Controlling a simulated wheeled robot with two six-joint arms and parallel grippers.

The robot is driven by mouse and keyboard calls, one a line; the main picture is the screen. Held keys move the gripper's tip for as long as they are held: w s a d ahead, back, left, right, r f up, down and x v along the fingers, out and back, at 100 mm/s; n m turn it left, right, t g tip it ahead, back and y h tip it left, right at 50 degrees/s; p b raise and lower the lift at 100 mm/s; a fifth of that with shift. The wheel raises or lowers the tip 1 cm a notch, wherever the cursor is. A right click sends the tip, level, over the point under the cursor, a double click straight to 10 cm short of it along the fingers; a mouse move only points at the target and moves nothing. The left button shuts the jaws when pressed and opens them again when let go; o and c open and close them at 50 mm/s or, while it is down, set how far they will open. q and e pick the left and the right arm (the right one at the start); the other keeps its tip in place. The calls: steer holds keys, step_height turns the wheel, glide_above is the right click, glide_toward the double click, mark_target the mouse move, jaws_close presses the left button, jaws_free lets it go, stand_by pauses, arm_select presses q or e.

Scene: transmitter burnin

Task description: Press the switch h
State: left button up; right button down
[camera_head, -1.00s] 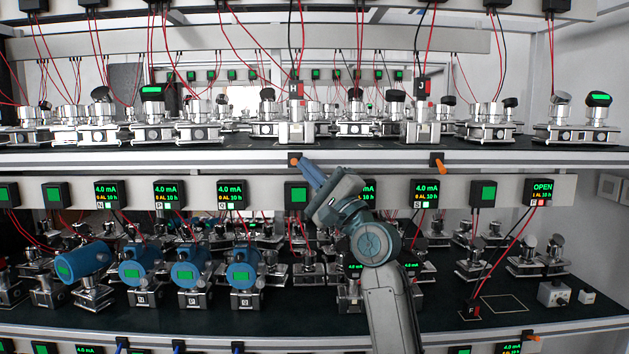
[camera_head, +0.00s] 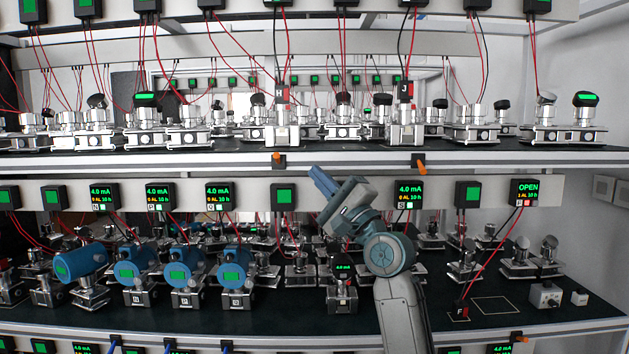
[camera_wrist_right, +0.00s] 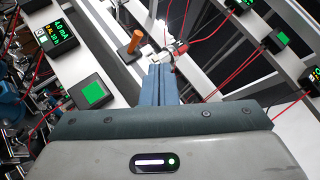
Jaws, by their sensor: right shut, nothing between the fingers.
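The H station (camera_head: 282,112) stands on the upper shelf, with a small H label on its black and red block. Below it on the shelf's front edge is an orange switch lever (camera_head: 276,156) on a dark mount, in line with H. My right gripper (camera_head: 322,178) is shut and empty, its blue fingers to the right of and slightly below this lever, apart from it in the picture. In the right wrist view an orange lever (camera_wrist_right: 134,41) on a black base stands up-left of the shut fingertips (camera_wrist_right: 161,72). My left gripper is out of view.
A second orange lever (camera_head: 419,160) sits on the same shelf edge, below the J station (camera_head: 404,115). A row of black display boxes, including a blank green one (camera_head: 283,195), lies below. Red and black wires hang above. The upper shelf (camera_head: 350,160) overhangs the lower one.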

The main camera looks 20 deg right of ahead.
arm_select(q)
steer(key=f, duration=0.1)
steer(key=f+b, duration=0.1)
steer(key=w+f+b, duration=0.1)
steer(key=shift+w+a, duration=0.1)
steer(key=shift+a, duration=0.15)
arm_select(e)
steer(key=s+d, duration=0.1)
steer(key=s, duration=0.5)
steer(key=shift+s+f, duration=0.15)
steer(key=shift+s, duration=0.05)
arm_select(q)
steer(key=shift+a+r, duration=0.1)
arm_select(e)
steer(key=shift+s+d+f, duration=0.1)
steer(key=shift+d, duration=0.15)
